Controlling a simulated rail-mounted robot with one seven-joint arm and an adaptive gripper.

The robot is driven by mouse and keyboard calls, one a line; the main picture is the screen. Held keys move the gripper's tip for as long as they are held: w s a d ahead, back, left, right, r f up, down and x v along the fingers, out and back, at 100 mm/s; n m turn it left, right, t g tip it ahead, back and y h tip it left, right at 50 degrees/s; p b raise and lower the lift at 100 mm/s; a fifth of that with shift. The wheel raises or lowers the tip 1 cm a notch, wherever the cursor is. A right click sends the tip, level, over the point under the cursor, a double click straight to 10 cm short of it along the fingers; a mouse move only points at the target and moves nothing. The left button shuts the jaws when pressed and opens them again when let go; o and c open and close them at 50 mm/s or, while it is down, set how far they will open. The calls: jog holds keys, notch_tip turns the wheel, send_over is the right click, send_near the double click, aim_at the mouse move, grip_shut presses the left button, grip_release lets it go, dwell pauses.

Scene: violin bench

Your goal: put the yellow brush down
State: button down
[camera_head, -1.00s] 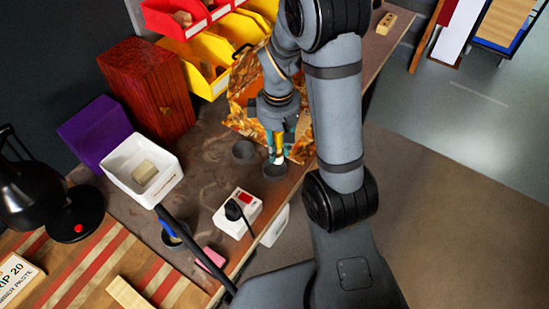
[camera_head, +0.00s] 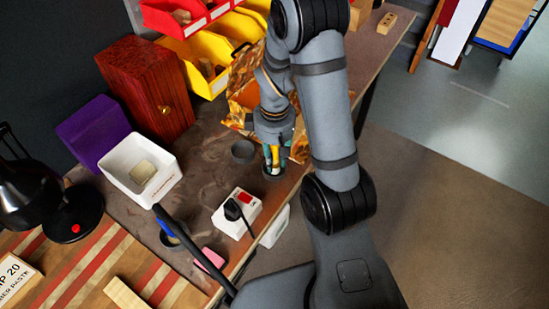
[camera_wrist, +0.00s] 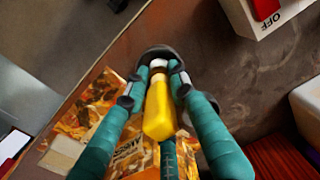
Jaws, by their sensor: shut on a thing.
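The yellow brush (camera_wrist: 158,108) is upright between the teal fingers of my gripper (camera_wrist: 155,85) in the wrist view. The fingers are shut on the brush. I cannot tell whether the brush touches the cup's bottom.
A second dark cup (camera_head: 243,151) stands just left of the gripper. A patterned bag (camera_head: 240,100) lies behind it. A white switch box (camera_head: 237,213) with a black plug is nearer. A white tray (camera_head: 140,172) and purple box (camera_head: 93,132) stand left.

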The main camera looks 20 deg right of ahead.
jog(key=shift+f, duration=0.25)
jog(key=c, duration=1.5)
grip_release()
jog(key=shift+o, duration=0.2)
jog(key=shift+r, duration=0.1)
notch_tip(320, 180, up, 13)
jog(key=p, duration=0.3)
